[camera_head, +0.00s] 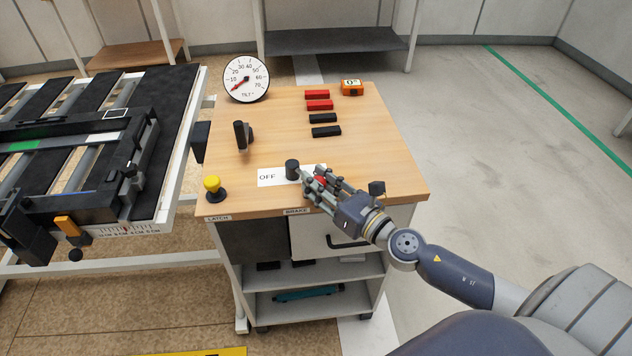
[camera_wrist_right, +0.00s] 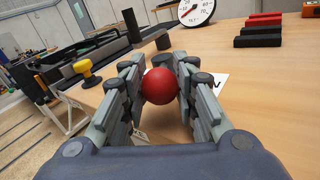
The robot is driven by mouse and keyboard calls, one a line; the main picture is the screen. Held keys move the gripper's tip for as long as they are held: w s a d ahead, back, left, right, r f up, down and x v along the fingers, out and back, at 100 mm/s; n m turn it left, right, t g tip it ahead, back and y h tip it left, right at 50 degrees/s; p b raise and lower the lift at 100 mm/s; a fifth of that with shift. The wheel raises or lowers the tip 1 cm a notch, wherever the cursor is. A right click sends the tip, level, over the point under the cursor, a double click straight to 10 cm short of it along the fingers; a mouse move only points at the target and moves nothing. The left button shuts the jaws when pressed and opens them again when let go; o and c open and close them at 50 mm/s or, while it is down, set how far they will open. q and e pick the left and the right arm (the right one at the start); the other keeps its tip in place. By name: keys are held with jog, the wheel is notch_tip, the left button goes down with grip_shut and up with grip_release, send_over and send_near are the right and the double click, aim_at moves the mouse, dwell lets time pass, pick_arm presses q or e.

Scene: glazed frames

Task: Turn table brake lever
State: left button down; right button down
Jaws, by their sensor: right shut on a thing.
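The brake lever has a red ball knob (camera_wrist_right: 160,86), seen between the fingers in the right wrist view; only a bit of red shows in the head view (camera_head: 320,181). Its black pivot post (camera_head: 292,168) stands on a white plate (camera_head: 270,177) reading OFF at its left end, above the BRAKE label (camera_head: 297,212) on the table's front edge. My right gripper (camera_head: 310,180) is shut on the red knob, one finger set on each side. The gripper hides the lever's arm and much of the plate's right part. My left gripper is not in view.
On the wooden tabletop (camera_head: 385,150) are a yellow knob (camera_head: 212,184) at the LATCH label, a black upright handle (camera_head: 240,136), a dial gauge (camera_head: 246,78), red and black blocks (camera_head: 318,105), and an orange display box (camera_head: 352,87). A black slatted frame (camera_head: 165,120) stands left.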

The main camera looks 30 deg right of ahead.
aim_at(325, 186)
jog(key=shift+w+d+r, duration=0.1)
jog(key=shift+d+r, duration=0.15)
jog(key=c, duration=1.6)
grip_release()
jog(key=o, duration=0.4)
jog(key=shift+s+d, duration=0.15)
jog(key=shift+s, duration=0.15)
jog(key=shift+f, duration=0.15)
jog(key=shift+s, duration=0.4)
jog(key=v, duration=0.2)
jog(key=shift+s, duration=0.3)
jog(key=v, duration=0.8)
jog(key=shift+s+d, duration=0.15)
jog(key=shift+s, duration=0.1)
